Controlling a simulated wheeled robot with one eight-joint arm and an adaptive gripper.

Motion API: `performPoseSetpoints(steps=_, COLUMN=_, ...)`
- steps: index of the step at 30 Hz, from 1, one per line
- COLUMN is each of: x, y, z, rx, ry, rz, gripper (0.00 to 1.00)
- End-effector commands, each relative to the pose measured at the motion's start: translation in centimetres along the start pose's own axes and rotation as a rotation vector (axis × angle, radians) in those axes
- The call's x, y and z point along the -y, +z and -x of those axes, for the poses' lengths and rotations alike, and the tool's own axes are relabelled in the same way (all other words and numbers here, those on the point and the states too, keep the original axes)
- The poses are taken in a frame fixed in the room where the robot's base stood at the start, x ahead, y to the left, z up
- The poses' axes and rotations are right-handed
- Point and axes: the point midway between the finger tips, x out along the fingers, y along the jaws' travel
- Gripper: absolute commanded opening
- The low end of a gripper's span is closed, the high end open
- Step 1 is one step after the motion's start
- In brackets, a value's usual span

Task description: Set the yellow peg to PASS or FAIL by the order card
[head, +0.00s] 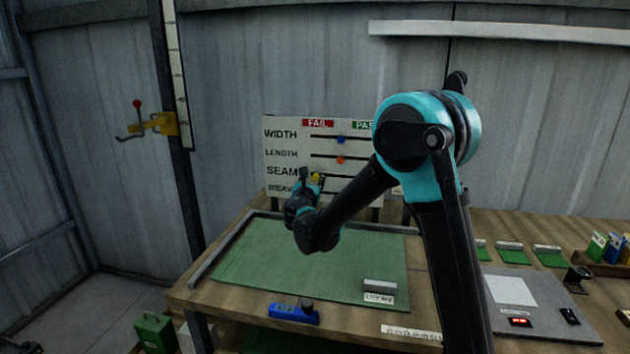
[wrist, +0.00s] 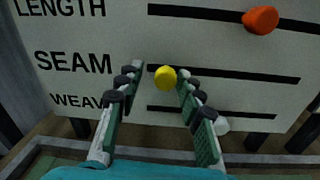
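The yellow peg (head: 316,177) sits in the SEAM slot of the white board (head: 285,152), toward the slot's left end, below the red FAIL label (head: 317,123). The green PASS label (head: 362,125) is partly hidden by my arm. In the wrist view the yellow peg (wrist: 165,78) shows between the fingertips of my gripper (wrist: 160,74). The fingers are apart, with a gap on both sides of the peg. My gripper also shows in the head view (head: 311,184), in front of the board. I cannot tell which card is the order card; the small cards are unreadable.
A blue peg (head: 341,139) is in the WIDTH slot and an orange peg (head: 340,159) in LENGTH. A white peg (wrist: 221,125) at WEAVE is close behind my right finger. The green mat (head: 270,262) is mostly clear. A blue tool (head: 293,312) lies at the front edge.

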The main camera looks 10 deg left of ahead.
Motion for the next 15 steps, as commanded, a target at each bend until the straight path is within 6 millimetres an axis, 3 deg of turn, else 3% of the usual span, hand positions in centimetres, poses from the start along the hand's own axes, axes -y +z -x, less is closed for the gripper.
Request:
performPoseSetpoints(steps=10, x=0.1, y=0.0, z=0.2, rx=0.0, ry=-0.002, rz=0.0, gripper=0.42)
performPoseSetpoints(steps=15, x=0.1, y=0.0, z=2.0, rx=0.0, ry=-0.002, rz=0.0, gripper=0.42)
